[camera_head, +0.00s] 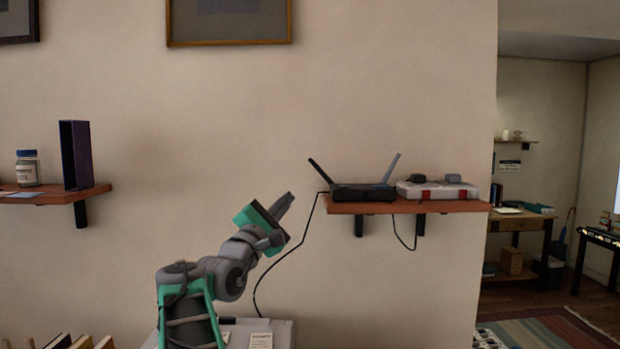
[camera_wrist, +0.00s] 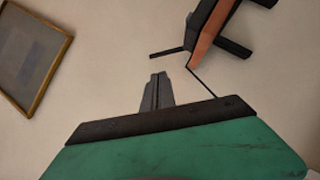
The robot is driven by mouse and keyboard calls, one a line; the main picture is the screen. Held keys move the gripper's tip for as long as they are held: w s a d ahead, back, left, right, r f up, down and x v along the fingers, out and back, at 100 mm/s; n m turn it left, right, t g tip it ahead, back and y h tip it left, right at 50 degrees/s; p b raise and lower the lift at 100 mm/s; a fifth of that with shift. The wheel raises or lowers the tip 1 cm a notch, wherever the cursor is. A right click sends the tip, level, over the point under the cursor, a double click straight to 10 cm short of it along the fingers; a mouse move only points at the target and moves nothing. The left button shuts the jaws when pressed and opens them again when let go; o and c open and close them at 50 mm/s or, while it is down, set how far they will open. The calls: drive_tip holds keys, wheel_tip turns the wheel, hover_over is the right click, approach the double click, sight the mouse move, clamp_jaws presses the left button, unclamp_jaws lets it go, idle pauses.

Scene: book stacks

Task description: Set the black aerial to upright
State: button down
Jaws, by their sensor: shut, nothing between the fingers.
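A black router (camera_head: 362,193) sits on the left part of a wooden wall shelf (camera_head: 450,207). Its black aerial (camera_head: 321,171) leans out to the left, and a grey aerial (camera_head: 391,168) leans to the right. My gripper (camera_head: 286,203) is shut and empty, left of the shelf and apart from the router, pointing up and right. In the wrist view my gripper (camera_wrist: 157,90) shows its closed fingers in front of bare wall. There the black aerial (camera_wrist: 167,53) sticks out left beside the shelf underside (camera_wrist: 212,35).
A white and red case (camera_head: 437,191) stands right of the router. A black cable (camera_head: 285,258) hangs from the router down the wall near my gripper. Another shelf (camera_head: 60,194) at the left holds a jar and a dark book. The wall between the shelves is bare.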

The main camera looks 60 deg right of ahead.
sight(315, 166)
drive_tip(key=p+x, duration=0.1)
drive_tip(key=x, duration=0.3)
drive_tip(key=p+x, duration=0.2)
drive_tip(key=x, duration=0.3)
drive_tip(key=p+x, duration=0.2)
drive_tip(key=x, duration=0.2)
drive_tip(key=shift+s+d+r, duration=0.1)
drive_tip(key=shift+s+r, duration=0.05)
drive_tip(key=shift+r, duration=0.15)
drive_tip(key=shift+d, duration=0.3)
drive_tip(key=shift+d, duration=0.1)
drive_tip(key=shift+r+p, duration=0.1)
drive_tip(key=shift+p, duration=0.2)
drive_tip(key=shift+r, duration=0.15)
drive_tip(key=shift+m+g+p, duration=0.3)
drive_tip(key=shift+m+g, duration=0.1)
